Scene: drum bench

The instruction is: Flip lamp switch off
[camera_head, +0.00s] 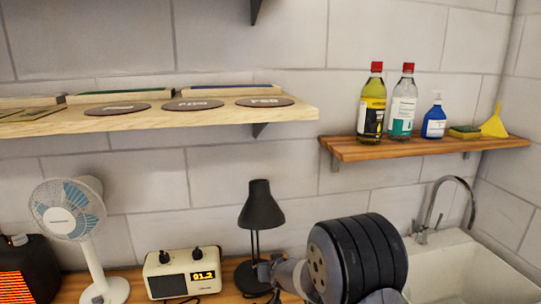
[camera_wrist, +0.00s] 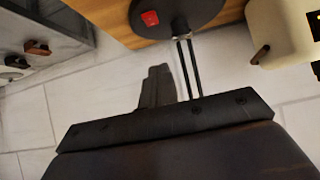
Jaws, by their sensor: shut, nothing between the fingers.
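The black desk lamp (camera_head: 262,208) stands on the wooden bench in the head view, its shade over two thin rods. In the wrist view its round black base (camera_wrist: 195,14) is at the top, with a red switch (camera_wrist: 149,18) on it. The two lamp rods (camera_wrist: 188,66) run down from the base. My gripper (camera_wrist: 158,70) is shut and empty, its fingertips below the red switch in the picture and left of the rods. A gap shows between fingertips and switch. Whether the fingers touch the rods, and the switch's position, I cannot tell. My arm hides part of the bench in the head view.
A cream radio clock (camera_head: 183,273) stands left of the lamp; it also shows in the wrist view (camera_wrist: 284,32). A white fan (camera_head: 70,215) is farther left. A wooden shelf (camera_head: 300,112) is above. A sink (camera_head: 450,268) lies right. A grey thing with knobs (camera_wrist: 45,28) is upper left.

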